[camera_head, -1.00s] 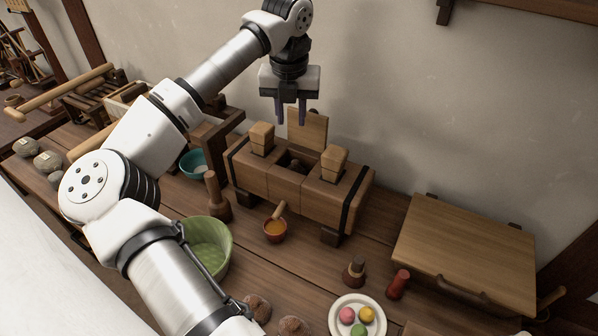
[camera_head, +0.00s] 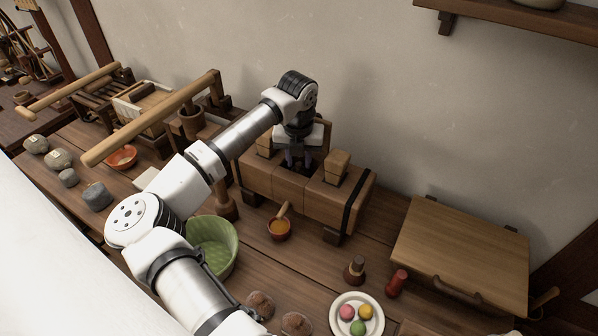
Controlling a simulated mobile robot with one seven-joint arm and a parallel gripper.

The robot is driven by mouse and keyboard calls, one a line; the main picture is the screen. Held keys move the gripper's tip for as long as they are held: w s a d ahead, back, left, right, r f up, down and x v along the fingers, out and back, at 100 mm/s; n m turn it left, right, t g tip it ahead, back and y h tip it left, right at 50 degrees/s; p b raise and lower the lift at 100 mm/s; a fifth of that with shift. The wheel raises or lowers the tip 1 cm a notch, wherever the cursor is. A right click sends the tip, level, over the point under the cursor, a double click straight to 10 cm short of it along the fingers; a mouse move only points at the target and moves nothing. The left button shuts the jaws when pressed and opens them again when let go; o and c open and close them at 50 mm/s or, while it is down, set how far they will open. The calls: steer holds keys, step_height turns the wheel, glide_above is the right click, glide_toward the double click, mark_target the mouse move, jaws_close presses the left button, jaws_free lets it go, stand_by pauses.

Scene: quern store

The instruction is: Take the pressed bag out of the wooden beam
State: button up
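The wooden beam (camera_head: 283,188) is a thick block with dark bands, resting on dark feet on the bench. Wooden wedges stand in its top; the right one (camera_head: 337,164) shows clearly and the left one (camera_head: 265,147) is partly covered by my arm. My gripper (camera_head: 298,164) points down at the beam's middle opening, between the two wedges. Its fingers are mostly hidden by the wrist and the shadowed opening, so I cannot see how far apart they are. The pressed bag does not show; the opening's inside is dark and covered.
A small bowl of orange liquid (camera_head: 279,229) with a wooden stick stands in front of the beam. A green basket (camera_head: 212,246) is to its left.

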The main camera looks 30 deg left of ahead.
steer(key=shift+c, duration=0.4)
jaws_close()
steer(key=shift+r+b, duration=0.1)
steer(key=shift+b, duration=0.25)
